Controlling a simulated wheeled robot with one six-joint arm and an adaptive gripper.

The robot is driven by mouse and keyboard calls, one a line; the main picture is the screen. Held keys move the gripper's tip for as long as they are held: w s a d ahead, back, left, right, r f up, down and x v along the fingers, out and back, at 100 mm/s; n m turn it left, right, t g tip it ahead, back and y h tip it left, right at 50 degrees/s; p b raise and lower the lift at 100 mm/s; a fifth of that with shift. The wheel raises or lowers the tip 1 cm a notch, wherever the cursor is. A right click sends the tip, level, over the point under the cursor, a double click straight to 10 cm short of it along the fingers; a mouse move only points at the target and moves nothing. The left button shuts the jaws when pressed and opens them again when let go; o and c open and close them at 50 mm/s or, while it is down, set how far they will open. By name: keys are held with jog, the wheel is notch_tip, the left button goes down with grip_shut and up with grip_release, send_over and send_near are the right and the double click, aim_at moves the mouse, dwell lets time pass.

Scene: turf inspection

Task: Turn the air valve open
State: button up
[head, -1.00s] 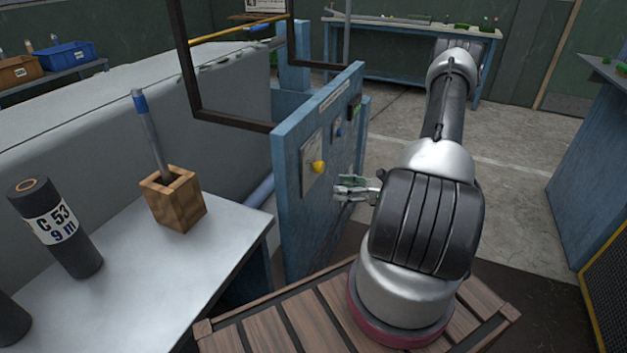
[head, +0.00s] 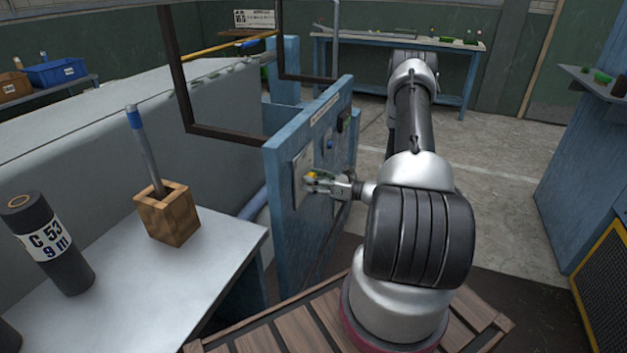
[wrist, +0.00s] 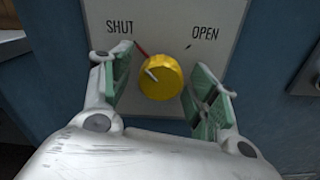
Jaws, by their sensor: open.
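The air valve is a yellow round knob (wrist: 161,78) on a pale plate (wrist: 168,20) marked SHUT at left and OPEN at right. The knob's pointer is toward the left, and a red mark runs from near SHUT. In the head view the knob (head: 311,175) is partly hidden by my gripper (head: 312,183). In the wrist view my gripper (wrist: 160,88) is open, with one green-padded finger on each side of the knob. A gap shows on both sides; I cannot tell if any part touches.
The plate is on a blue upright panel (head: 284,225) with other controls further along it. A dark frame (head: 222,134) stands beside the panel. A white table (head: 125,290) at left holds a wooden block (head: 168,213) and a dark cylinder (head: 48,243).

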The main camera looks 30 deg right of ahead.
jog(key=shift+c, duration=0.2)
jog(key=c, duration=1)
jog(key=shift+m, duration=0.4)
jog(key=m, duration=0.3)
jog(key=shift+s+a+m, duration=0.1)
jog(key=shift+m, duration=0.3)
jog(key=m, duration=0.4)
jog(key=shift+r, duration=0.1)
jog(key=m, duration=0.9)
jog(key=shift+r, duration=0.15)
jog(key=shift+m, duration=0.3)
